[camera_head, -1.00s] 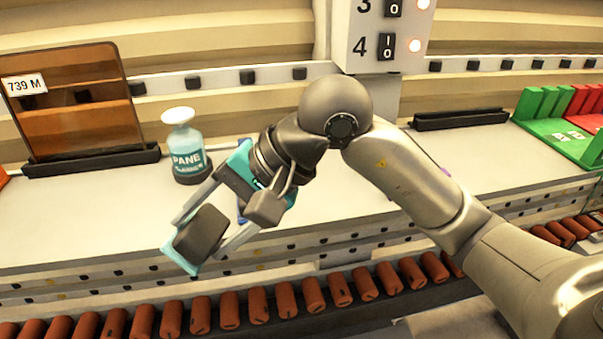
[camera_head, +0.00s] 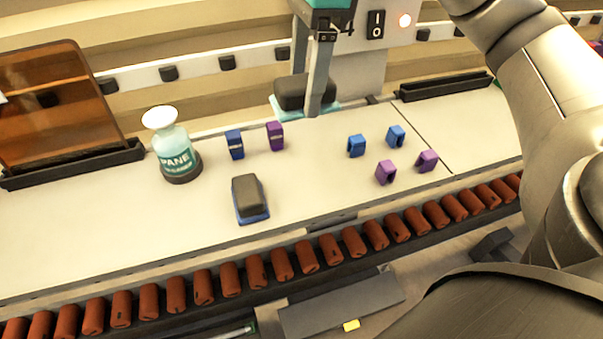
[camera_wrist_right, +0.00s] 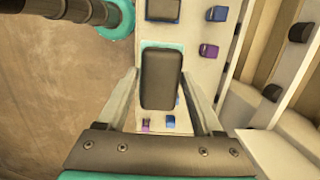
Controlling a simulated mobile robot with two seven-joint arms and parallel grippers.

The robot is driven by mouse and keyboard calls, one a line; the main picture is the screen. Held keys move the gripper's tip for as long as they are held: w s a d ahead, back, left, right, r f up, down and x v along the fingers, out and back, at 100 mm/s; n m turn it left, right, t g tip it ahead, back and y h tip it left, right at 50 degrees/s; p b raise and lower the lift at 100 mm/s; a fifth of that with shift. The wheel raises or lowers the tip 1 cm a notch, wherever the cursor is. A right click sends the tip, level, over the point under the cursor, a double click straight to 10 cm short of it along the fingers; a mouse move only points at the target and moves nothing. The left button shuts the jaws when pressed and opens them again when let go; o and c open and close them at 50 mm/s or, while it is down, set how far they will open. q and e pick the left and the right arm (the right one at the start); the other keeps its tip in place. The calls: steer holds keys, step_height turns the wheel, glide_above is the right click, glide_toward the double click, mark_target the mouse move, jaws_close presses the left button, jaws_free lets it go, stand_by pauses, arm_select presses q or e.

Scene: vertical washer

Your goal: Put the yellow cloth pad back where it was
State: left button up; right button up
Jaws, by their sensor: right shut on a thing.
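My right gripper (camera_head: 310,98) is shut on a teal-edged pad (camera_head: 332,107) with a dark block grip, held above the back of the white bench near the numbered post. In the right wrist view, the pad's dark grip (camera_wrist_right: 161,80) sits between the two fingers, with a thin teal edge showing beyond it. The held pad looks teal, not yellow. I see no clearly yellow cloth pad; only a small yellow piece (camera_head: 351,325) shows below the bench front, too small to identify. A blue pad with dark grip (camera_head: 249,212) lies on the bench. My left gripper is out of view.
A PANE bottle (camera_head: 176,158) stands left on the bench (camera_head: 90,215). Blue and purple clips (camera_head: 386,172) lie to the right, and two more (camera_head: 275,136) stand near the bottle. An amber panel (camera_head: 55,100) stands back left. Red rollers (camera_head: 232,279) line the front edge.

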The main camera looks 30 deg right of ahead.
mark_target(301, 190)
step_height(301, 190, down, 18)
steer(key=shift+f+b, duration=0.1)
steer(key=shift+b, duration=0.4)
steer(key=o, duration=1.2)
step_height(301, 190, up, 12)
steer(key=d, duration=0.1)
steer(key=shift+s+d, duration=0.15)
steer(key=shift+s, duration=0.05)
